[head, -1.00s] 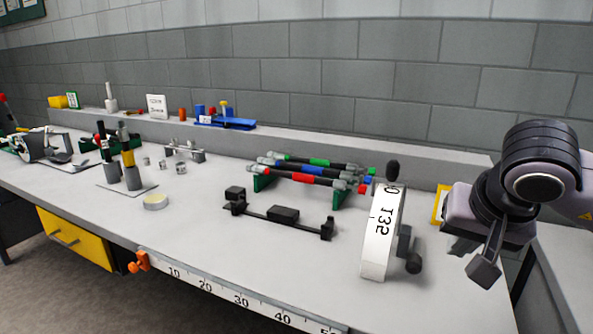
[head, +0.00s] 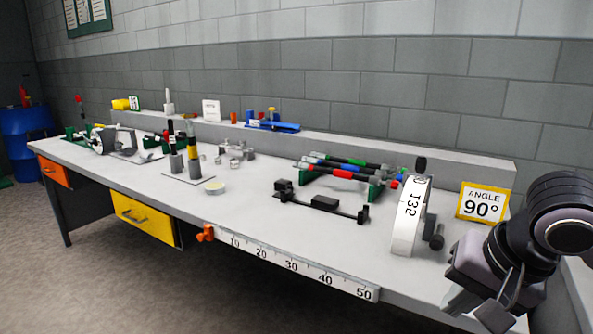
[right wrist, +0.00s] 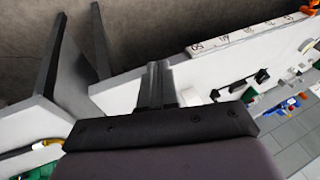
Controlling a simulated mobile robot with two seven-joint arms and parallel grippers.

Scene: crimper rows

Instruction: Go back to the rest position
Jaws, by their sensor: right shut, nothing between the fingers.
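My right gripper (head: 484,306) is at the lower right of the head view, in front of the bench's right end. It is shut and empty. In the right wrist view its fingers (right wrist: 154,84) are together, with the bench edge beyond them. My left gripper is not in the head view.
The long grey bench (head: 300,222) runs along a block wall. Rods with coloured bands (head: 345,168) and a black fixture (head: 322,203) lie further left. The floor in front is clear.

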